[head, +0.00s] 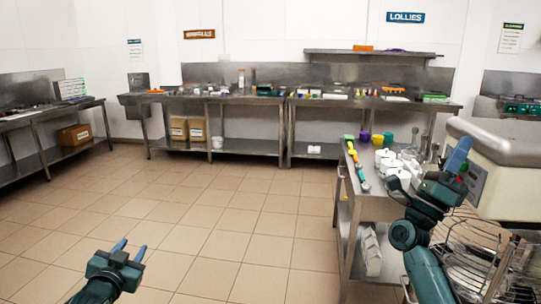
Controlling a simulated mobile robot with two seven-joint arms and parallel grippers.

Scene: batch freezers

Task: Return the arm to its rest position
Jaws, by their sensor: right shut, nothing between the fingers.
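My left gripper (133,246) is low at the bottom left of the head view, over the tiled floor. Its two blue fingers stand apart with nothing between them. My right gripper (461,153) is raised at the right, with its blue fingers together and empty. It points up and to the right, in front of a pale machine (505,145). My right arm bends up from the bottom edge and hides part of the steel trolley (373,207) and its white tubs (410,160).
The trolley top also carries coloured cups (377,141) and scoops. A wire rack (470,245) stands close to my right arm. Steel benches (240,145) line the back wall, and another bench (60,108) is at the left. The tiled floor (220,210) in the middle is clear.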

